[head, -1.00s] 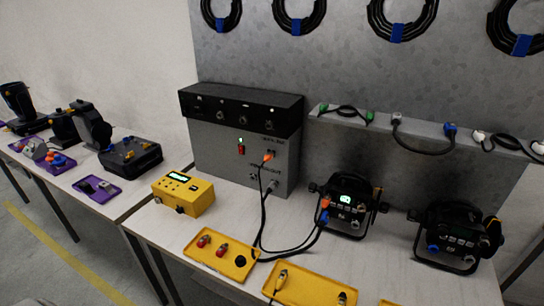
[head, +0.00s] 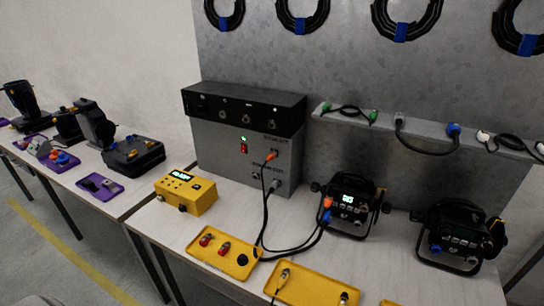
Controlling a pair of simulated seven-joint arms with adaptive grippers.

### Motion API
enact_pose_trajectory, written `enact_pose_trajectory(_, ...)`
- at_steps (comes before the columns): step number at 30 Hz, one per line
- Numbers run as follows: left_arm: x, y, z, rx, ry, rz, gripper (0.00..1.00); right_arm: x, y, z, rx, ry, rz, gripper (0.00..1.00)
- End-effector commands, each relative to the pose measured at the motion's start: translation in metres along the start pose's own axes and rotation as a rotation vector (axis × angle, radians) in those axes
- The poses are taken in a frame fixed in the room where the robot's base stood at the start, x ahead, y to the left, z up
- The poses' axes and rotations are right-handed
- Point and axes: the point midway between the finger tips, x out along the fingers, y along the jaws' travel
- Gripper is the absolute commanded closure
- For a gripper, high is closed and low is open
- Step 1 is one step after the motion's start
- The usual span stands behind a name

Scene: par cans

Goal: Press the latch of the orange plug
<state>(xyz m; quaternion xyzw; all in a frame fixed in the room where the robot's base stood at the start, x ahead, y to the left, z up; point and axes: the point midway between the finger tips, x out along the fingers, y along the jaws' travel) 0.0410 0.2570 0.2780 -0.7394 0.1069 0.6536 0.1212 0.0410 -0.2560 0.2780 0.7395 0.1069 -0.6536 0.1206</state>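In the head view an orange plug (head: 271,156) sits at the front of the grey power box (head: 236,160), with a black cable hanging down from it. A second orange plug (head: 327,203) sits at the left side of the nearer par can (head: 349,205), just above a blue plug (head: 325,217). The latches are too small to make out on either orange plug. Neither of my grippers is in view.
A yellow tester (head: 186,193) stands left of the power box. Yellow trays (head: 208,256) with connectors lie along the front. Black cables run across the table between box and par can. Another par can (head: 458,237) stands right. A grey rail (head: 420,133) with short cables is behind.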

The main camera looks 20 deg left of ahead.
Motion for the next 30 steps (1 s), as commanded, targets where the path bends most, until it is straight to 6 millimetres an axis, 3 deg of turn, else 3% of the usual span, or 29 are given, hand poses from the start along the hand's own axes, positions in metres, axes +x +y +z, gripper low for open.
enact_pose_trajectory(1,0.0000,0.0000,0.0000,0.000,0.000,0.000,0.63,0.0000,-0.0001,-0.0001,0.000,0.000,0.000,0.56)
enact_pose_trajectory(11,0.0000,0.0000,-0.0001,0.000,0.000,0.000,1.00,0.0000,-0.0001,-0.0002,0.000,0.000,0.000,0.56)
enact_pose_trajectory(30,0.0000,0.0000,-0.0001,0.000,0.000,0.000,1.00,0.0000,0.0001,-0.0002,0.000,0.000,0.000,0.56)
